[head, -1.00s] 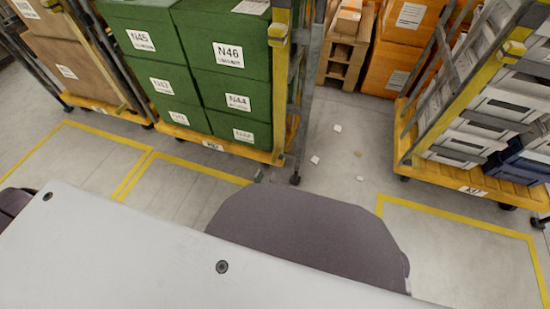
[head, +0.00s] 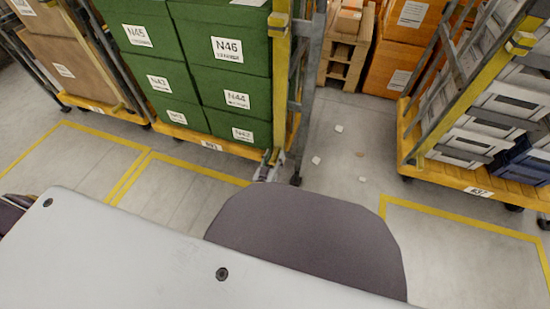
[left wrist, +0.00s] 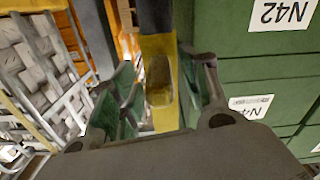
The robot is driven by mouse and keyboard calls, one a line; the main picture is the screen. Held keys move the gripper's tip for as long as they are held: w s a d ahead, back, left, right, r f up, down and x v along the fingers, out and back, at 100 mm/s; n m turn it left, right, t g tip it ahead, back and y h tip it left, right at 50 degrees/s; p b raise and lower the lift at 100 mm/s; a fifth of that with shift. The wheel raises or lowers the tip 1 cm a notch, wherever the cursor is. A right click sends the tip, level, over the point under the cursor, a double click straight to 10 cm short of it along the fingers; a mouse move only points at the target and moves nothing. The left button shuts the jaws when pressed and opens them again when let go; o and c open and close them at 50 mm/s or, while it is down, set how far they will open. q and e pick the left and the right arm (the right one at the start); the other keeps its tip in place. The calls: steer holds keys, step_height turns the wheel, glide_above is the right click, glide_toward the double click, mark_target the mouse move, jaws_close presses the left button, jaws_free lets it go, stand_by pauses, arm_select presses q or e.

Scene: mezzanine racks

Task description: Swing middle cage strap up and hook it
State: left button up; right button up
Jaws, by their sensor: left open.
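The middle cage (head: 188,137) has a yellow base and holds green boxes. Its yellow corner post (head: 281,75) carries a yellow bracket near the top (head: 278,24). My left gripper (head: 268,166) is small at the foot of this post, above the cage's front right corner. In the left wrist view the open gripper (left wrist: 160,85) has its fingers on either side of the yellow post (left wrist: 158,50). A dull yellow, rounded piece (left wrist: 159,82) shows between the fingers; I cannot tell whether it is the strap's end. No strap is clearly seen. My right gripper is out of view.
A cage of brown boxes (head: 62,45) stands at the left, close beside the middle one. A cage with grey crates (head: 475,178) stands at the right. The aisle between has small white scraps (head: 316,160) on the floor. Orange boxes (head: 390,65) stand behind.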

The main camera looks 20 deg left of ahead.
arm_select(q)
steer(key=shift+w, duration=0.45)
jaws_close()
